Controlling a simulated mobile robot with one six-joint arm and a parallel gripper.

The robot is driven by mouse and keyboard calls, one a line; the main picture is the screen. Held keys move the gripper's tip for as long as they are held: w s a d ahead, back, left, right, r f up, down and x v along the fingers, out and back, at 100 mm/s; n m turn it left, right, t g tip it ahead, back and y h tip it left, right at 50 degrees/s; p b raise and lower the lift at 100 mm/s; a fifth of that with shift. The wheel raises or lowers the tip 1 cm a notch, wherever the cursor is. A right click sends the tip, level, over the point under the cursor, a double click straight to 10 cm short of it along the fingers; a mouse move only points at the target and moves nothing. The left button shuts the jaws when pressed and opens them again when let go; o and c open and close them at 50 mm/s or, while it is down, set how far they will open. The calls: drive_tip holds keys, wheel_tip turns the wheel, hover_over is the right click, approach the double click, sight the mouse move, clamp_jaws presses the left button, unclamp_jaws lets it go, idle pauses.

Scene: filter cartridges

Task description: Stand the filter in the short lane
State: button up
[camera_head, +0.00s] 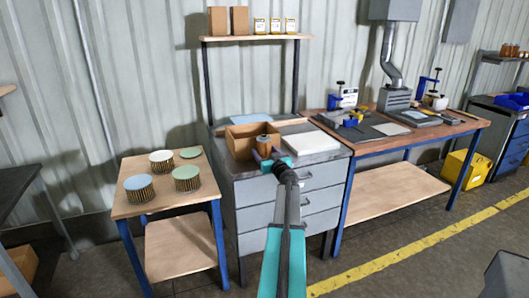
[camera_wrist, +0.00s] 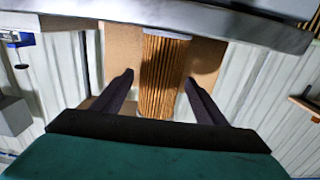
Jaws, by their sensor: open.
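A brown pleated filter (camera_head: 264,143) stands upright at the front right of an open cardboard box (camera_head: 240,149) on the grey drawer cabinet. My gripper (camera_head: 268,158) is at this filter. In the wrist view the pleated filter (camera_wrist: 163,62) shows between the two open fingers (camera_wrist: 159,78), with a gap on each side. Cardboard (camera_wrist: 205,60) shows behind it. The filter's lower part is partly hidden by my gripper in the head view. I cannot tell a short lane from a long one inside the box.
A small wooden table (camera_head: 160,192) at left holds several filters with blue, white and green tops. A white slab (camera_head: 311,144) lies right of the box. A shelf (camera_head: 255,38) stands above the cabinet. A workbench (camera_head: 400,137) with tools is at right.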

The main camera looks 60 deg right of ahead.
drive_tip(key=v, duration=1)
drive_tip(key=shift+a, duration=0.15)
idle(0.9)
